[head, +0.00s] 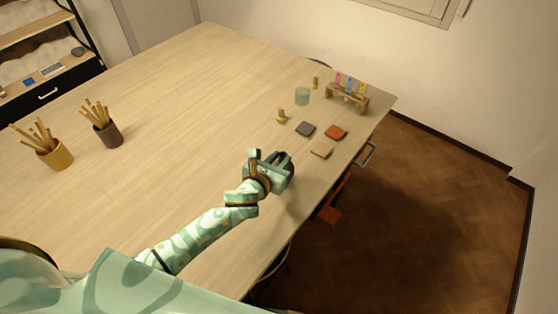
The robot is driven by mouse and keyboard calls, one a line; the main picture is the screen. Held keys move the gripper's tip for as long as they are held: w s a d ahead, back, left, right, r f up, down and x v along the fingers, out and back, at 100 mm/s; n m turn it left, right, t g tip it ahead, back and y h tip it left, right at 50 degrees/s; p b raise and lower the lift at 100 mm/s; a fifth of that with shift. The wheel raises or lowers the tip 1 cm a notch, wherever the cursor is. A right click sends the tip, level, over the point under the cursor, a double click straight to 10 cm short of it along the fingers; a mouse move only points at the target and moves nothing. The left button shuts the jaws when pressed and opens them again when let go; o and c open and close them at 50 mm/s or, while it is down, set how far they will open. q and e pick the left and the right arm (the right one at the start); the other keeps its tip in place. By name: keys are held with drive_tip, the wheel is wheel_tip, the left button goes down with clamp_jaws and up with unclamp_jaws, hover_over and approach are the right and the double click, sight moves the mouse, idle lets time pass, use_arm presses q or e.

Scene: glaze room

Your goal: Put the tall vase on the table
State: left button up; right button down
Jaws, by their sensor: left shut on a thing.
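My left gripper (271,168) is over the table (190,110), near its right edge. It is shut on a dark, rounded thing (287,160), which I take to be the tall vase. Most of it is hidden behind the gripper, so its full shape and tilt do not show. I cannot tell whether its base touches the tabletop. My right gripper is not in view.
Beyond the gripper lie grey (305,129), red (336,132) and tan (321,150) tiles. A greenish glass (302,96) and a small rack (347,98) stand farther back. Two tool pots (108,134) (55,155) stand at left. The table's middle is clear.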

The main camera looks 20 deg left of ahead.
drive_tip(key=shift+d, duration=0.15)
use_arm(q)
drive_tip(key=o, duration=0.8)
drive_tip(key=shift+f, duration=0.15)
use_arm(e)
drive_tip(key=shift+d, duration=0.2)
use_arm(q)
drive_tip(key=shift+o, duration=0.2)
drive_tip(key=shift+s+r, duration=0.15)
drive_tip(key=shift+r, duration=0.05)
drive_tip(key=p+v, duration=0.1)
drive_tip(key=v, duration=1)
drive_tip(key=shift+s, duration=0.35)
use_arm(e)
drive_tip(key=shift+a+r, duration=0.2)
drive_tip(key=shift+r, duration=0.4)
use_arm(q)
drive_tip(key=shift+a+r, duration=0.1)
drive_tip(key=shift+r, duration=0.15)
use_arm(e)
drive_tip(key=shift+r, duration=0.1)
